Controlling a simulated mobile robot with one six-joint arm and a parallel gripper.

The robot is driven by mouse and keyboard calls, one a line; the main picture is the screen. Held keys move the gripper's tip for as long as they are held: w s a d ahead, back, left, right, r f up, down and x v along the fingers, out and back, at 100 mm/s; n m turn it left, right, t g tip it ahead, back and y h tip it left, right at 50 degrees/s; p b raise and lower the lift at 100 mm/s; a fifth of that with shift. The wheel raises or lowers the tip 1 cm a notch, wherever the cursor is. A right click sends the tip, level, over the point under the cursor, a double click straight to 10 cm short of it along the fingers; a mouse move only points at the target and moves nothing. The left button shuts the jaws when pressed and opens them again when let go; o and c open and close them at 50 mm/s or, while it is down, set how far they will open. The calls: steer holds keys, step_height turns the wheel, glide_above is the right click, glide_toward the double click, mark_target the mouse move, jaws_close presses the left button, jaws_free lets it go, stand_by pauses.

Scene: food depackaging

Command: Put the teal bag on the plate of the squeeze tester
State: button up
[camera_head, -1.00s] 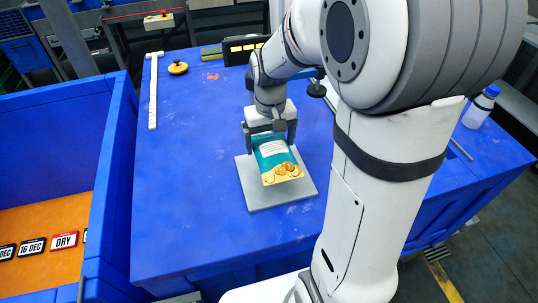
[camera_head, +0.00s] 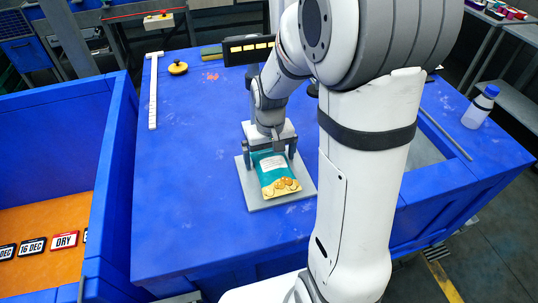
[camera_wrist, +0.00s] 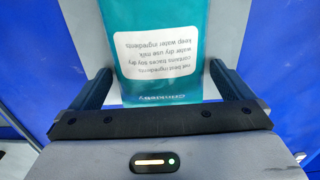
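The teal bag (camera_head: 273,170) has a white label and yellow food pictures near its lower end. It is over the grey square plate (camera_head: 247,190) of the squeeze tester, within its outline. I cannot tell whether it rests fully on the plate. My gripper (camera_head: 269,160) is at the bag's far end, with one finger on each side. The bag's underside is hidden.
A black display box (camera_head: 247,50) stands behind my gripper. A white ruler-like bar (camera_head: 153,92) and a yellow round object (camera_head: 178,68) lie on the blue table (camera_head: 190,220). A blue bin (camera_head: 118,150) is at left; a bottle (camera_head: 480,107) stands at right.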

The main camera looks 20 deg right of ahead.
mark_target(270, 155)
step_height(270, 155, up, 12)
steer(key=s+t, duration=0.3)
steer(key=s, duration=1.1)
steer(key=shift+s+r, duration=0.15)
steer(key=shift+r, duration=0.25)
